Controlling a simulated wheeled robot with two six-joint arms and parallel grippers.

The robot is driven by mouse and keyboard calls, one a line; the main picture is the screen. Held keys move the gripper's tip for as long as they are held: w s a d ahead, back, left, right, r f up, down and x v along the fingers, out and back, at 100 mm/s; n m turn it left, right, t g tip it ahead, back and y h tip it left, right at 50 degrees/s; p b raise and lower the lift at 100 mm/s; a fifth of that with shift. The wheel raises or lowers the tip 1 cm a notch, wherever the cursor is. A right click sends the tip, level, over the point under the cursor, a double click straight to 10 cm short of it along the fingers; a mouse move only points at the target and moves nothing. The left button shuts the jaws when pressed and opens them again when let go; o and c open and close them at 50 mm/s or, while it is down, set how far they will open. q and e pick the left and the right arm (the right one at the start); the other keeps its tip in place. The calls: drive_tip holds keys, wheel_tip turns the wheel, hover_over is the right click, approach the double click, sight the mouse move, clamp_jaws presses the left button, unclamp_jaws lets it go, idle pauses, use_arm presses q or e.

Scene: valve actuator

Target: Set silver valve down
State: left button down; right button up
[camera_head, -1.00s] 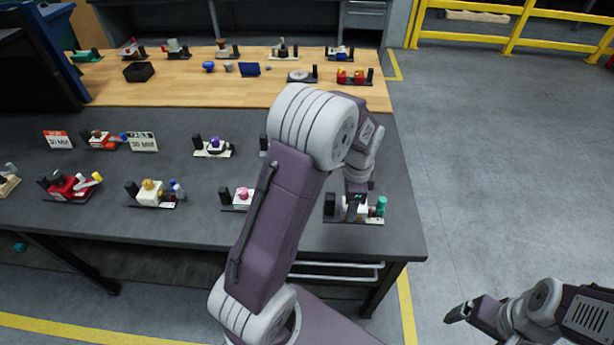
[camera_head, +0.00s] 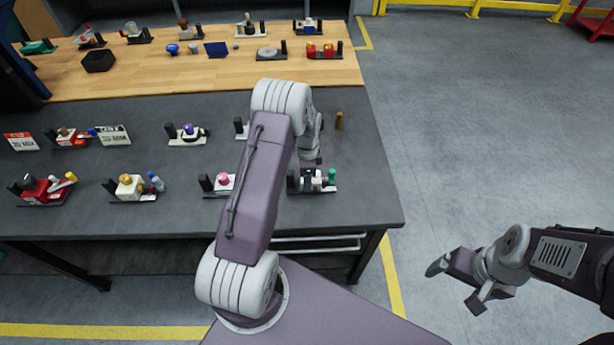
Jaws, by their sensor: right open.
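A valve assembly (camera_head: 313,183) with a pale body and a teal-green part stands near the front right of the dark table top (camera_head: 370,200). I cannot tell for sure which part is the silver valve. My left gripper (camera_head: 312,172) is pointed down at this assembly. Its fingers are small and partly merge with the assembly, so I cannot tell whether they hold anything. My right gripper (camera_head: 456,287) is open and empty, off the table's right side above the floor.
Several other valve assemblies stand on the dark top, such as a red one (camera_head: 43,190) and one with a yellow knob (camera_head: 130,187). More stand on the wooden section (camera_head: 180,78) behind. A small brass-coloured piece (camera_head: 339,121) is near the right edge.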

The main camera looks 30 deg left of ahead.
use_arm(q)
drive_tip(key=shift+s, duration=0.1)
drive_tip(key=c, duration=0.6)
unclamp_jaws()
drive_tip(key=shift+f, duration=0.1)
